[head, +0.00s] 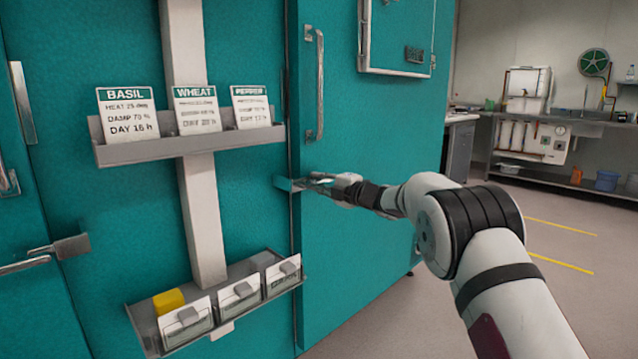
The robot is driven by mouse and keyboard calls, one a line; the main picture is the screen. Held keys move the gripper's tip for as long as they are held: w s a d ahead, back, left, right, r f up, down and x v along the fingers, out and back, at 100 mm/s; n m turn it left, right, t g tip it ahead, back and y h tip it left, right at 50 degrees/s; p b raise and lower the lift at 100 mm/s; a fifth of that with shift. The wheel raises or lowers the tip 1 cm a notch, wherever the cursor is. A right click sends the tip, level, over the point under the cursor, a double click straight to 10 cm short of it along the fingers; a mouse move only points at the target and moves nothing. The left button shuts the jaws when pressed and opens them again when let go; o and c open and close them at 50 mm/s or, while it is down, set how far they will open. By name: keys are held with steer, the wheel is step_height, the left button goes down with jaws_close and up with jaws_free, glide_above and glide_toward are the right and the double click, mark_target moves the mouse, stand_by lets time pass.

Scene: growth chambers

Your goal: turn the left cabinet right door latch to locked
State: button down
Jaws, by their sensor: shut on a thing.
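A teal cabinet door with a long grey vertical handle (315,85) stands just right of centre in the head view. At its left edge, below the handle, a small latch plate (287,184) sits across the seam. My gripper (322,181) is at this latch, reaching in from the right, and is shut on its lever. The fingers hide most of the lever, so its exact angle is hard to tell. Another latch (68,247) with a grey lever (25,265) pointing left shows at the far left.
A pale post (203,215) carries a shelf (190,146) with BASIL, WHEAT and PEPPER cards, and a lower tray (140,320) with a yellow block (168,301) and small boxes. Floor is open to the right, before a workbench (590,120).

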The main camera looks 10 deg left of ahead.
steer(key=shift+w+d, duration=0.15)
steer(key=shift+d, duration=0.1)
steer(key=c, duration=1.6)
jaws_free()
steer(key=v, duration=1.2)
steer(key=shift+a, duration=0.1)
